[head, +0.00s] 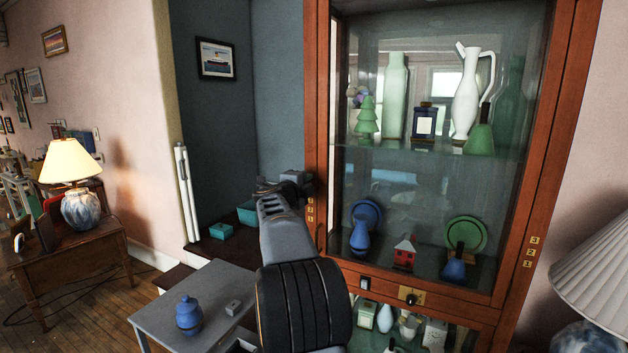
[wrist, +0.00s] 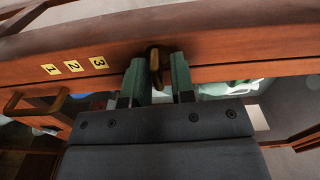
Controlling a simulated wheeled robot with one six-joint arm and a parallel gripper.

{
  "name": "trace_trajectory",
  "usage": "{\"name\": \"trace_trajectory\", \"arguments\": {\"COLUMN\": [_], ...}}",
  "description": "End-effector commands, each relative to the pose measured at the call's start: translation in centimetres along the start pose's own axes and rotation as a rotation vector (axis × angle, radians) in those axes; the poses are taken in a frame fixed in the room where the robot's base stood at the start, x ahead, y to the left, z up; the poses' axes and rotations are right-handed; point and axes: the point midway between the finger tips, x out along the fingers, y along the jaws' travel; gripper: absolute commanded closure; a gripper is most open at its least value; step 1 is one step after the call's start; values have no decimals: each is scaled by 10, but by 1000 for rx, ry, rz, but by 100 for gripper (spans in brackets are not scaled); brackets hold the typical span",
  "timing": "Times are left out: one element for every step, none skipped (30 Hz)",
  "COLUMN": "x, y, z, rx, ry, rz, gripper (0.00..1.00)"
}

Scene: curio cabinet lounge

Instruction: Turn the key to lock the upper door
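The upper door (head: 425,160) is a tall glass door in a reddish wood frame and looks closed. In the head view my gripper (head: 292,182) is at the cabinet's left frame, just above a column of number labels. In the wrist view a brass key (wrist: 155,68) stands out of a dark keyhole in the wood, beyond the label 3. The green fingers of my gripper (wrist: 161,80) stand on either side of it, with a small gap visible on the right. The key is hidden behind my gripper in the head view.
A brass lock plate (head: 411,296) sits on the rail below the glass. Vases and ornaments stand on the shelves. A small grey table (head: 180,300) with a blue jar (head: 188,315) is at lower left. A pale lampshade (head: 595,270) is close on the right.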

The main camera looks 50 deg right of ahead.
Motion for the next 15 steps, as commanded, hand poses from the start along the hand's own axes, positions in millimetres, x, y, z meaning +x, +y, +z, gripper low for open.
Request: {"name": "trace_trajectory", "arguments": {"x": [-1,-1,-1,-1,-1,-1,-1,-1,-1,-1,-1,-1,-1,-1,-1], "y": [0,1,1,1,1,1,2,2,2,2,2,2,2,2,2], "z": [1,1,2,2,2,2,2,2,2,2,2,2,2,2,2], "rx": [0,0,0,0,-1,-1,-1,-1,-1,-1,-1,-1,-1,-1,-1], "ry": [-2,-2,-3,-3,-3,-3,-3,-3,-3,-3,-3,-3,-3,-2,-2], "rz": [1,1,2,2,2,2,3,3,3,3,3,4,4,4,4], "gripper": [76,76,76,76,74,71,68,65,61,58,55,52,49,47,47]}}
